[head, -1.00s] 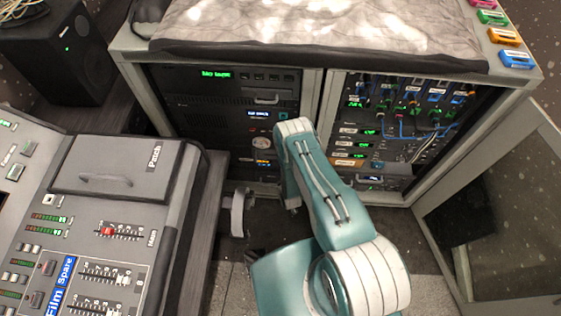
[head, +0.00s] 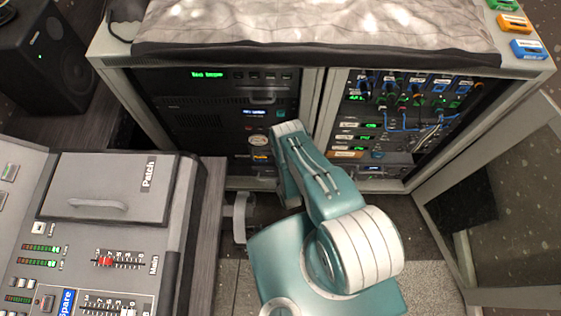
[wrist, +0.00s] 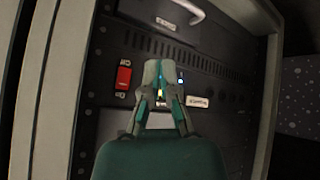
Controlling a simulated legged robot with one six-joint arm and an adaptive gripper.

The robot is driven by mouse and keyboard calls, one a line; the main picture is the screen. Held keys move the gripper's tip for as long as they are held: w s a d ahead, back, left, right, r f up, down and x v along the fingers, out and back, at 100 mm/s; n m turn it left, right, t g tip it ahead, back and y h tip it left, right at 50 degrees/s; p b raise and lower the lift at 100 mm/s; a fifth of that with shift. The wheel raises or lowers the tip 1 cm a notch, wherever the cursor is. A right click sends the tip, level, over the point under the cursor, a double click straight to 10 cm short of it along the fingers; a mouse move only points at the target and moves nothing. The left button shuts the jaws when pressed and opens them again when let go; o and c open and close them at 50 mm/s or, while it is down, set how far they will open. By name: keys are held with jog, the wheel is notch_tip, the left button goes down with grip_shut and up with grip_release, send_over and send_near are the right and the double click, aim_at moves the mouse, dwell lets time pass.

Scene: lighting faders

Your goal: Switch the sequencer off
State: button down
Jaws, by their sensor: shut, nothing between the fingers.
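In the wrist view, a dark rack panel (wrist: 115,65) carries a red rocker switch (wrist: 123,77) with small white labels beside it. A small blue light (wrist: 180,81) and a white label (wrist: 198,101) sit to the right of my gripper's tips. I cannot read which label names the sequencer. My gripper (wrist: 160,75) is shut and empty, in front of the panel and right of the red switch. I cannot tell whether its tips touch the panel. In the head view my arm hides the gripper and part of the left rack (head: 200,115).
A right rack bay (head: 385,120) holds units with blue and orange cables. An open glass door (head: 510,215) stands at the right. A mixing console (head: 105,240) is at the left, with a speaker (head: 35,60) behind it. A grey cloth (head: 320,30) covers the cabinet top.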

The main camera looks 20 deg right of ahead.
jog(key=w+d, duration=0.2)
jog(key=w, duration=0.5)
jog(key=shift+w+d+f, duration=0.15)
jog(key=shift+d+f, duration=0.1)
jog(key=shift+f, duration=0.2)
jog(key=shift+w, duration=0.1)
dwell(0.9)
jog(key=shift+w+d, duration=0.1)
jog(key=shift+w, duration=0.15)
jog(key=shift+w+d, duration=0.1)
jog(key=shift+w, duration=0.2)
dwell(0.5)
dwell(0.4)
jog(key=shift+s+a+r, duration=0.1)
jog(key=shift+s+a, duration=0.1)
jog(key=shift+s, duration=0.5)
jog(key=shift+s+a+r, duration=0.1)
jog(key=shift+s+a, duration=0.15)
jog(key=shift+s, duration=0.55)
jog(key=shift+s+a+r, duration=0.1)
jog(key=shift+s+a, duration=0.2)
jog(key=shift+s, duration=0.45)
jog(key=shift+s+a+r, duration=0.1)
jog(key=shift+s+a, duration=0.15)
jog(key=shift+s, duration=0.55)
